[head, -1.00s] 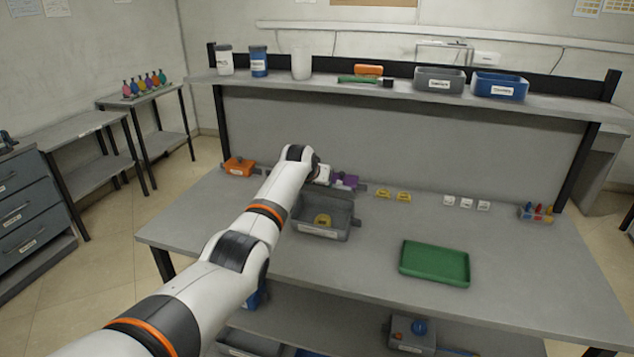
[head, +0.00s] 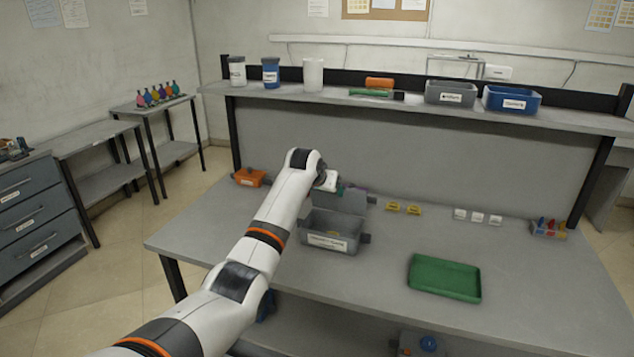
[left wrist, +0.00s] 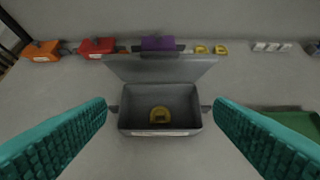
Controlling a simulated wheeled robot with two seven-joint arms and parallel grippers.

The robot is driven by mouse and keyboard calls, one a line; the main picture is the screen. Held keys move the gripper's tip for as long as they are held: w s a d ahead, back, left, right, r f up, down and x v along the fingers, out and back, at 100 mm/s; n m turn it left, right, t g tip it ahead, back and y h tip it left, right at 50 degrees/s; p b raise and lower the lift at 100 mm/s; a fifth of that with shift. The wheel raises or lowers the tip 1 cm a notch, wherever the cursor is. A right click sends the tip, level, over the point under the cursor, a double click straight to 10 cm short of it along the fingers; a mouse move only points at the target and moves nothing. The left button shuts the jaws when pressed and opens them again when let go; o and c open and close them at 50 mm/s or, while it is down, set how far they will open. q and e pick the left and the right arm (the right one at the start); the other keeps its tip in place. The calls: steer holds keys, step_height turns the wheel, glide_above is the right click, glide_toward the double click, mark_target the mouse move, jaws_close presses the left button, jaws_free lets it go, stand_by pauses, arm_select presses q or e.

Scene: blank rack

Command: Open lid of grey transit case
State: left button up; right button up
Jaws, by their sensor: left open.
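The grey transit case (head: 328,243) stands on the workbench with its mouth open; it also shows in the left wrist view (left wrist: 160,132). Its lid (left wrist: 160,69) is raised and leans back from the rear edge; it shows in the head view (head: 345,201). A yellow item (left wrist: 159,115) lies inside the case. My left gripper (left wrist: 160,106) is open and empty above the case, with one teal finger toward each side. In the head view its fingers are hidden behind my arm. My right gripper is not in view.
Orange (left wrist: 41,51), red (left wrist: 97,47) and purple (left wrist: 158,44) things stand behind the case. A green tray (head: 444,278) lies to its right. Yellow pieces (head: 403,208) and white blocks (head: 477,217) sit further back. A shelf (head: 410,105) spans the rear. Bench front is clear.

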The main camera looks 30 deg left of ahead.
arm_select(q)
steer(key=b+v, duration=0.2)
steer(key=v, duration=0.6)
steer(key=shift+f, duration=0.1)
steer(key=shift+c, duration=0.2)
